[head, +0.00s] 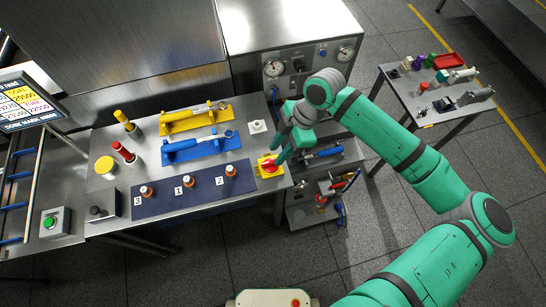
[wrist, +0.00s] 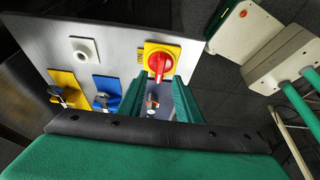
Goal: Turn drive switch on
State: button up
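A red rotary switch (head: 268,165) with a yellow plate (head: 259,172) sits at the right front corner of the steel bench. In the wrist view the red handle (wrist: 158,66) points down the picture toward my gripper. My gripper (wrist: 160,86) has its two green fingers apart, one on each side of the handle's near end. I cannot tell whether they touch it. In the head view my gripper (head: 279,158) is at the switch and partly hides it.
A navy panel (head: 160,204) with several orange-topped knobs lies left of the switch. A white socket (head: 257,126) is behind it. Blue (head: 200,148) and yellow (head: 195,118) lever plates stand further left. A side table (head: 432,100) with small items is at right.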

aim_at(271, 162)
jog(key=shift+x, duration=2.35)
grip_shut()
